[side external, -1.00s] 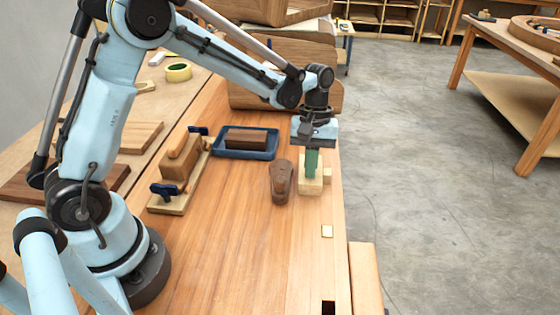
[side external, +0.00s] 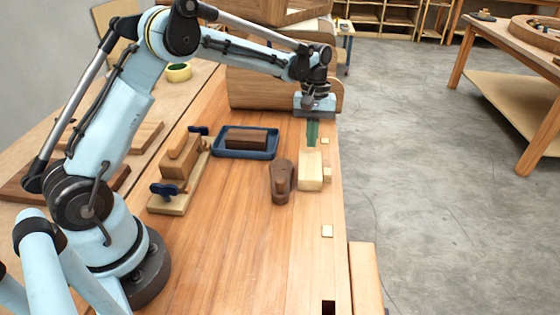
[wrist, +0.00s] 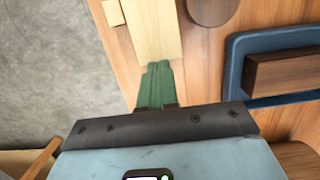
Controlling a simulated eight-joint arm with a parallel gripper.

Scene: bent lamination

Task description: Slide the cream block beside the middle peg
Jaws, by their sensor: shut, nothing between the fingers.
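The cream block (side external: 311,171) lies lengthwise on the bench near its right edge. A small pale square peg (side external: 328,172), the middle one of those in view, sits close against its right side. The block also shows at the top of the wrist view (wrist: 155,28), with a pale peg (wrist: 113,12) to its left. My gripper (side external: 312,140) is shut and empty, green fingers pointing down, just beyond the block's far end. In the wrist view its fingertips (wrist: 157,68) lie close to the block's end; I cannot tell whether they touch.
A dark brown wooden piece (side external: 282,181) stands just left of the block. A blue tray (side external: 217,152) holding a brown block is farther left. Other pale pegs sit along the right edge, one farther (side external: 325,141) and one nearer (side external: 327,231).

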